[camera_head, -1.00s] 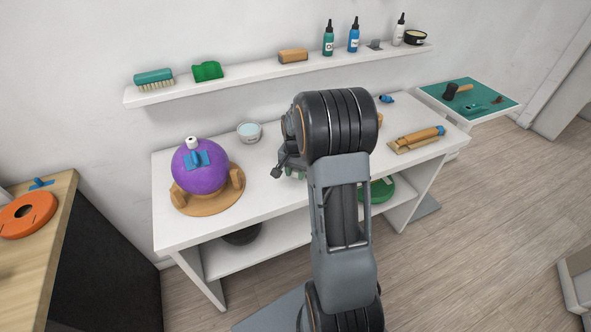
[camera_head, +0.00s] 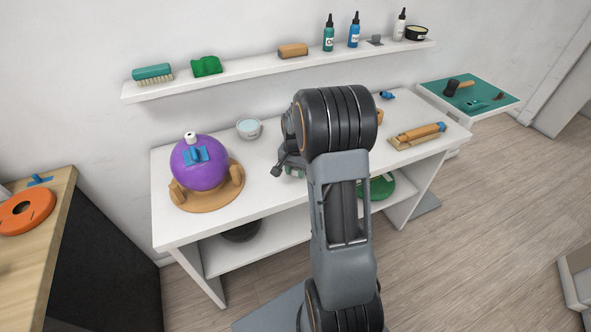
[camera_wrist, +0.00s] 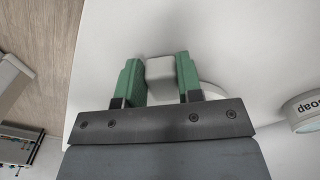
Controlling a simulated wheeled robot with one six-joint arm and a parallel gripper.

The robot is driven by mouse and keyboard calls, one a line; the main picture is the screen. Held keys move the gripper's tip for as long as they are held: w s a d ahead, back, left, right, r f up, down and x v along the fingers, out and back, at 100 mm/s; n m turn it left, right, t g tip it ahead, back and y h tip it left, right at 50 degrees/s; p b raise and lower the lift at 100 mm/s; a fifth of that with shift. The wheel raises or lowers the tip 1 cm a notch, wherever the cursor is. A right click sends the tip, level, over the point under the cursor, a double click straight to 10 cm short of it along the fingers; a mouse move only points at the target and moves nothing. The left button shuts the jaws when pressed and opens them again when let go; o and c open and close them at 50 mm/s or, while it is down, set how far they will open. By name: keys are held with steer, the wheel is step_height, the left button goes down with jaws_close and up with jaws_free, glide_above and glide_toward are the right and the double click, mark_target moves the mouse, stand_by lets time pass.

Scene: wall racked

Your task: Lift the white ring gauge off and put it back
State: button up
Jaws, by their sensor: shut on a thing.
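In the wrist view, my gripper (camera_wrist: 159,76) has green fingers, shut on a pale grey-white block (camera_wrist: 160,70) above the white bench. Part of a white rounded piece (camera_wrist: 212,90) shows beside the right finger. This appears to be the white ring gauge, with the block as its grip, but the gripper body hides most of it and the join. Whether it touches the bench cannot be told. In the head view, my arm covers most of the gripper and the held thing; only a little green shows left of the arm.
A soap tub (camera_wrist: 304,110) stands right of the gripper in the wrist view. On the bench (camera_head: 290,222), a purple ball (camera_head: 203,172) rests in a wooden stand at left, and an orange-brown tool (camera_head: 420,133) lies at right. A wall shelf (camera_head: 240,77) runs above.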

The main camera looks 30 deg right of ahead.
steer(key=shift+f, duration=0.3)
steer(key=o, duration=1)
steer(key=shift+r, duration=0.15)
step_height(320, 180, up, 14)
steer(key=shift+f+b, duration=0.2)
steer(key=shift+b, duration=0.2)
steer(key=s+a+n+t, duration=0.4)
steer(key=s+a+n, duration=0.6)
steer(key=s+a, duration=0.5)
steer(key=shift+s+a+r+n, duration=0.25)
steer(key=shift+s+a+n, duration=0.15)
steer(key=shift+s, duration=0.35)
